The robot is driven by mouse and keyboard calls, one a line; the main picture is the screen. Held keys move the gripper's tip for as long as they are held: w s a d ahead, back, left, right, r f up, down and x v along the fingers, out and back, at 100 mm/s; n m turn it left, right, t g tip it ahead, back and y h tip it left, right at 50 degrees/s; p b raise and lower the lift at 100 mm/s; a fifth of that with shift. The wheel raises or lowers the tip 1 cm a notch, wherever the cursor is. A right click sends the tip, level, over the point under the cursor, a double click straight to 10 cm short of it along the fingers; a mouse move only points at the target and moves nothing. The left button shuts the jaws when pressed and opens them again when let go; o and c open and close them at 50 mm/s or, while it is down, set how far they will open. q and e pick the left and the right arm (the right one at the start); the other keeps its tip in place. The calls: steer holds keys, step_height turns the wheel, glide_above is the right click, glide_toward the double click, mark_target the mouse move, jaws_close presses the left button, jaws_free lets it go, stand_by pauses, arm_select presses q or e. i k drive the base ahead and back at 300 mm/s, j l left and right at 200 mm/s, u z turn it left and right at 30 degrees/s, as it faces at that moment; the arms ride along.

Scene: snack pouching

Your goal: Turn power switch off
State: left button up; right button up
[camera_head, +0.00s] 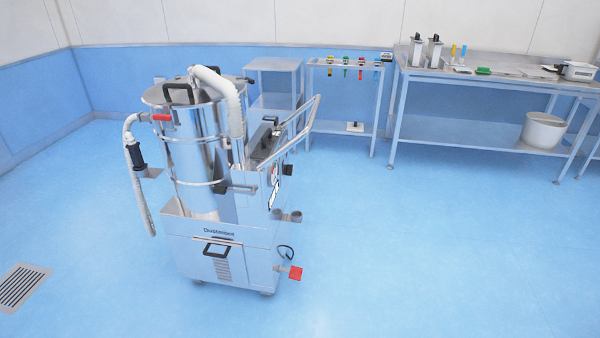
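A steel industrial vacuum machine (205,160) stands upright on the floor, left of centre. Its right side carries a panel (274,180) with small controls, seen at a steep angle. A power switch cannot be made out there, nor whether anything is on or off. A red block-like part (296,272) sticks out low on the machine's right side, with a dark cable loop (286,251) just above it. Neither of my grippers is in view.
A white hose (232,105) hangs over the machine, and a push handle (300,130) rises behind it. Steel tables (480,143) and a rack (345,128) line the back wall. A floor drain (20,287) lies at left. The blue floor (430,240) at right is clear.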

mark_target(288, 168)
steer(key=i+l+u, duration=0.5)
steer(key=i, duration=0.35)
steer(key=i+l+u, duration=0.15)
steer(key=i+l, duration=0.2)
steer(key=i, duration=0.2)
steer(key=i+l+u, duration=0.15)
steer(key=i+l, duration=0.2)
steer(key=i, duration=0.15)
